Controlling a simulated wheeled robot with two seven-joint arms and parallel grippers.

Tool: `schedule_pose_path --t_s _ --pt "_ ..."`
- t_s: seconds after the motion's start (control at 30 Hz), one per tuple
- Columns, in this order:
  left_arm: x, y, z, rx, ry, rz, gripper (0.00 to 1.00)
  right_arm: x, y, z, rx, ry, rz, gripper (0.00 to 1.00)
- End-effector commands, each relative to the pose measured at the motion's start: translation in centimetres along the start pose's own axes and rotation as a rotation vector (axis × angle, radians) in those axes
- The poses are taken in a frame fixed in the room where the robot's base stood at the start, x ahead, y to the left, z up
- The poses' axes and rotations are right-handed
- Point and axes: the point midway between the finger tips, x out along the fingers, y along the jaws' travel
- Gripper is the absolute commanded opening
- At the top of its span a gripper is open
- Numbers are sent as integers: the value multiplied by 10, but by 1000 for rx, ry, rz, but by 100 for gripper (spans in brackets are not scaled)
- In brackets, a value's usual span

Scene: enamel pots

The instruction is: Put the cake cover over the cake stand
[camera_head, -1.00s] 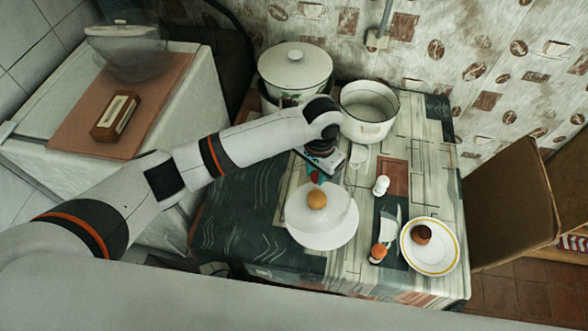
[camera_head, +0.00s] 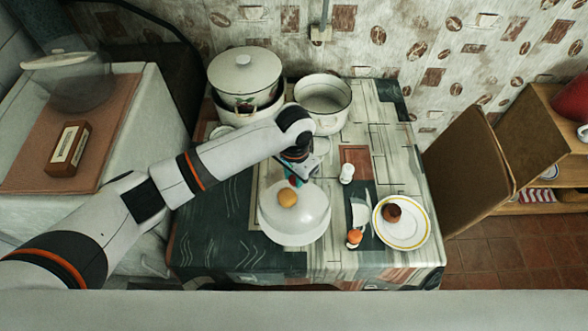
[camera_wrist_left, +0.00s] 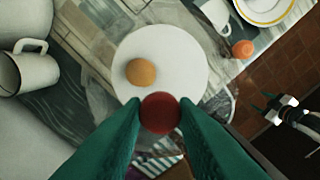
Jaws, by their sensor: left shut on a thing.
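The cake stand (camera_head: 291,240) is white and round, near the front of the table, with an orange-brown bun (camera_head: 287,198) on it. The stand's top (camera_wrist_left: 180,62) and the bun (camera_wrist_left: 141,72) also show in the left wrist view. My left gripper (camera_head: 293,180) is above the stand, its green fingers shut on the red knob (camera_wrist_left: 160,113) of the clear cake cover (camera_head: 318,205). The cover overlaps the stand in the head view; I cannot tell whether its rim touches. My right gripper (camera_wrist_left: 263,101) shows small and empty at the right of the wrist view, its fingers apart.
A plate (camera_head: 411,240) with a brown cake, an egg in a cup (camera_head: 355,238) and a white shaker (camera_head: 347,173) stand right of the stand. A lidded pot (camera_head: 245,80) and an open pot (camera_head: 323,103) are behind. A mug (camera_wrist_left: 28,72) is at the left.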

Motion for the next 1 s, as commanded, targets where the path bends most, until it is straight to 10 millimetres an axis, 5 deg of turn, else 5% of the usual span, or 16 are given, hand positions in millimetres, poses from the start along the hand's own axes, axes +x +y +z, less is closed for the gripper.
schedule_pose_path --t_s 0.5,1.0 --pt "53 0 0 -1 -1 0 0 25 -2 -2 0 0 -3 57" --pt "64 0 0 0 -2 0 0 30 -2 0 -1 -2 -4 57"
